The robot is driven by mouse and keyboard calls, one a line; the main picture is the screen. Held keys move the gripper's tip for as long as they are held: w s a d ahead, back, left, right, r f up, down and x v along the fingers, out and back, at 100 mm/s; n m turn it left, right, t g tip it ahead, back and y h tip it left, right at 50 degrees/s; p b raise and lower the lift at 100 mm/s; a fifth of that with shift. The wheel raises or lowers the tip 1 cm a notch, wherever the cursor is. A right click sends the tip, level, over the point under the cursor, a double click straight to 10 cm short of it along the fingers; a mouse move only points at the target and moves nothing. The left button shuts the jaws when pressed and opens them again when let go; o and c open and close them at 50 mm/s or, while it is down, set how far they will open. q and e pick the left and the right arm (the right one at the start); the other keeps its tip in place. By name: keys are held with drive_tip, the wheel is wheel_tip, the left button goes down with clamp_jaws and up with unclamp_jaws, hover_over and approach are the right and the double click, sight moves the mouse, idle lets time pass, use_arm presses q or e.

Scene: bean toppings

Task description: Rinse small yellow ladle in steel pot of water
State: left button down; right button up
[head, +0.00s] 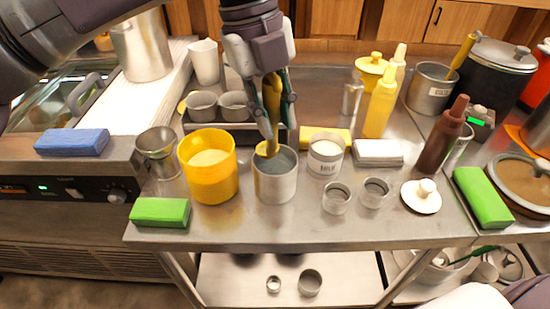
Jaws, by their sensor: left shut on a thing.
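My left gripper (277,122) comes down from the top, shut on the handle of the small yellow ladle (267,151). The ladle's lower end is inside the mouth of the steel pot of water (275,187), near the counter's front. The pot stands upright, with grey-blue water showing around the ladle. The gripper's fingers are above the pot's rim. The ladle's bowl is mostly hidden, and I cannot tell how deep it sits. My right gripper is not in view.
A yellow container (210,183) stands close left of the pot and a white milk can (325,156) close right. Small steel cups (336,198) are to the front right. A green sponge (160,212) lies at the front left. Bottles (381,105) stand behind on the right.

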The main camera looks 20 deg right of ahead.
use_arm(q)
drive_tip(key=shift+d, duration=0.7)
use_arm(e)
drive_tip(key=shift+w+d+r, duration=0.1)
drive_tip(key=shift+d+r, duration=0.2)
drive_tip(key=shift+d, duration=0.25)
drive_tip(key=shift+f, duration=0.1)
use_arm(q)
drive_tip(key=n+b, duration=0.1)
drive_tip(key=n+h+b, duration=0.1)
drive_tip(key=b, duration=0.1)
drive_tip(key=shift+s+a+f+b, duration=0.1)
drive_tip(key=shift+a+f+b, duration=0.1)
drive_tip(key=shift+f+b, duration=0.15)
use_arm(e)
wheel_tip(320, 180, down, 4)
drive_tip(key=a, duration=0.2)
use_arm(q)
drive_tip(key=n+b, duration=0.1)
drive_tip(key=n+h+b, duration=0.1)
drive_tip(key=n, duration=0.1)
drive_tip(key=shift+d+r+t+b, duration=0.15)
drive_tip(key=shift+r+t+b, duration=0.15)
drive_tip(key=shift+r, duration=0.05)
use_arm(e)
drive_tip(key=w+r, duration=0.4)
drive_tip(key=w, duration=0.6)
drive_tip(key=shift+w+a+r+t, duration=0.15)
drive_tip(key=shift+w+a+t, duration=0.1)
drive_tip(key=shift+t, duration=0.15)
